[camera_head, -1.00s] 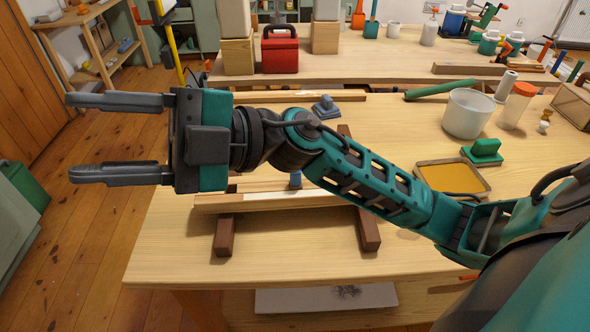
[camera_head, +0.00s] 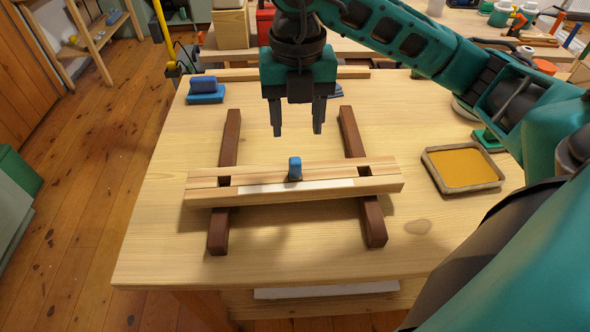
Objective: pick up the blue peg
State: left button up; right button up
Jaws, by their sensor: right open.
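The blue peg (camera_head: 295,168) stands upright in the middle of a light wooden beam (camera_head: 210,190) on the workbench. The beam lies across two dark brown rails (camera_head: 218,232), with a white strip along its front. My right gripper (camera_head: 298,132) points down with its two fingers apart and empty. It is above and behind the peg, not touching it. My left gripper is not in view.
A blue sanding block (camera_head: 205,92) lies at the bench's back left. A tray of yellow-orange paint (camera_head: 460,167) and a partly hidden green block (camera_head: 487,140) lie to the right. The bench front (camera_head: 290,262) is clear.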

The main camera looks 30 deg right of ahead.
aim_at(295, 160)
jog(key=f, duration=1)
jog(key=shift+a+f+b, duration=0.2)
jog(key=shift+f+b, duration=0.1)
jog(key=shift+c, duration=0.3)
jog(key=shift+s+f, duration=0.15)
grip_shut()
